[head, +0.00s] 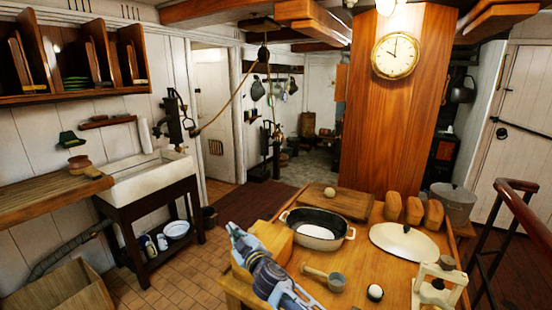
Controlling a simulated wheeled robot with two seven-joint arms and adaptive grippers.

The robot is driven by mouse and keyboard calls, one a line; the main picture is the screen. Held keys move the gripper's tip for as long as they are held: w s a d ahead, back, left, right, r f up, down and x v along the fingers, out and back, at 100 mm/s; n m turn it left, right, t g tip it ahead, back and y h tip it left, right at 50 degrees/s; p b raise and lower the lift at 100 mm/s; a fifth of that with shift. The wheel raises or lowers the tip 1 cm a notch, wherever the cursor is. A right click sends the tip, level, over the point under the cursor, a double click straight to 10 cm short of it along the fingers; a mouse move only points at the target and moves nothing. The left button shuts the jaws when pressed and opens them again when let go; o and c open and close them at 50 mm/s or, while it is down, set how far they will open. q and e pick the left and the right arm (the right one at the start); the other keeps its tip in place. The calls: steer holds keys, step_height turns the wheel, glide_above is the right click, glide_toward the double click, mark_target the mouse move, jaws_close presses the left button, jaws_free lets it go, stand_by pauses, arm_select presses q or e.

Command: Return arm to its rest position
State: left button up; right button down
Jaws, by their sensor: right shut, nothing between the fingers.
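My right gripper (233,230) shows in the head view at the front left of the wooden table (348,290). Its blue-grey body slants from the lower right up to the left, with the fingertips at the upper left. The fingers are shut with nothing between them. It overlaps a light brown block (273,238) in the picture; I cannot tell whether they touch. My left gripper is not in view.
On the table are a dark oval pan (340,236), a pale oval lid (404,243), a dipper (327,279), a small round white item (375,291), several loaves and a cream stand (438,287). A sink (145,180) stands left.

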steer(key=s+d+f+m+g+h, duration=0.2)
steer(key=s+d+f+m+h, duration=0.4)
steer(key=d, duration=0.5)
steer(key=s+d+f+m+g+h, duration=0.2)
steer(key=s+d+f+m+g, duration=0.15)
steer(key=s+d+f, duration=0.6)
steer(key=s+d+f+m+g+h, duration=0.1)
steer(key=s+d+f+g, duration=0.15)
steer(key=s+d, duration=0.7)
steer(key=s+d+f+m+g+h, duration=0.15)
steer(key=s+d+g, duration=0.35)
steer(key=s, duration=0.8)
step_height(320, 180, down, 34)
steer(key=s+d, duration=0.1)
steer(key=s, duration=0.2)
steer(key=s+d+f, duration=0.2)
steer(key=s+f, duration=0.8)
steer(key=s, duration=0.1)
steer(key=s+d+f+g+b, duration=0.1)
steer(key=s+d+f, duration=0.1)
steer(key=s+f, duration=0.7)
steer(key=shift+s+f, duration=0.35)
steer(key=shift+s, duration=0.65)
steer(key=shift+y, duration=0.25)
